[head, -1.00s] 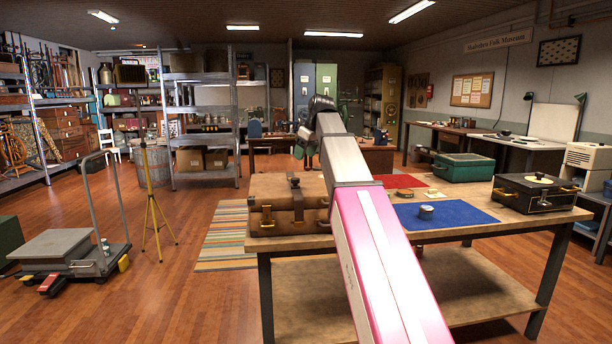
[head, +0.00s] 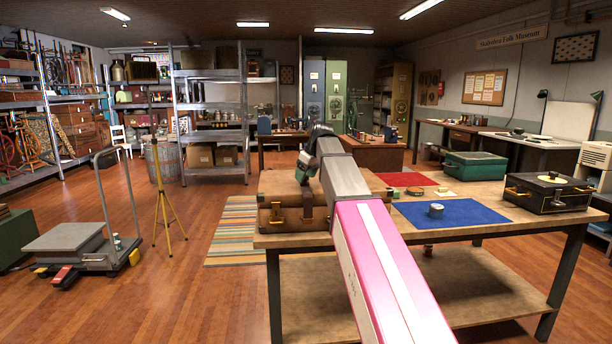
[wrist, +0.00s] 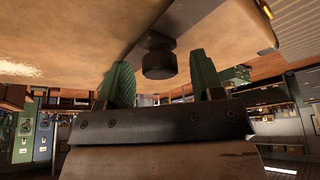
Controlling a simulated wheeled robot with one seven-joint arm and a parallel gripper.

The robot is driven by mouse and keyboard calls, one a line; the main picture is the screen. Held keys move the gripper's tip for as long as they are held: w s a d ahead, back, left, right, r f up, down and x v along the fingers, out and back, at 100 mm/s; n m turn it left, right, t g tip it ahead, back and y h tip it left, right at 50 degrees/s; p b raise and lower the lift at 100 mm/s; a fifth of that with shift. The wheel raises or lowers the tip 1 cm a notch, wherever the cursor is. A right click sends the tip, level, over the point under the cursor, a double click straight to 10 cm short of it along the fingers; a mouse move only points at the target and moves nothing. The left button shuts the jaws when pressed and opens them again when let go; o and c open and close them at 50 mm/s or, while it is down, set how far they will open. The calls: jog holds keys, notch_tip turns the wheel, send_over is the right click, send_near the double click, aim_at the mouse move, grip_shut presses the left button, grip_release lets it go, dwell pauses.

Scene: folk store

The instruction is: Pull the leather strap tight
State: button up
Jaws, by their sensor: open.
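A brown suitcase (head: 278,218) lies flat at the left end of the worktable. A dark strap (head: 306,203) runs over its lid edge and down its front. In the wrist view, a dark knob-like end (wrist: 158,64) stands out from the suitcase's tan lid (wrist: 70,50) on a dark band; I take this to be the strap's end. My gripper (head: 303,178) is just above the lid, pointing down. In the wrist view its green fingers (wrist: 159,72) are apart, one on each side of the dark end, with gaps showing. My arm hides part of the lid.
The worktable (head: 300,240) also bears a blue mat (head: 460,213) with a small metal tin (head: 436,210), a red mat (head: 400,180), a green case (head: 475,166) and a black case (head: 535,195). A yellow tripod (head: 163,205) and a cart (head: 75,240) stand left.

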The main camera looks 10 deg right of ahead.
grip_shut()
jog(key=w, duration=0.4)
grip_release()
jog(key=v, duration=1)
jog(key=shift+r, duration=0.35)
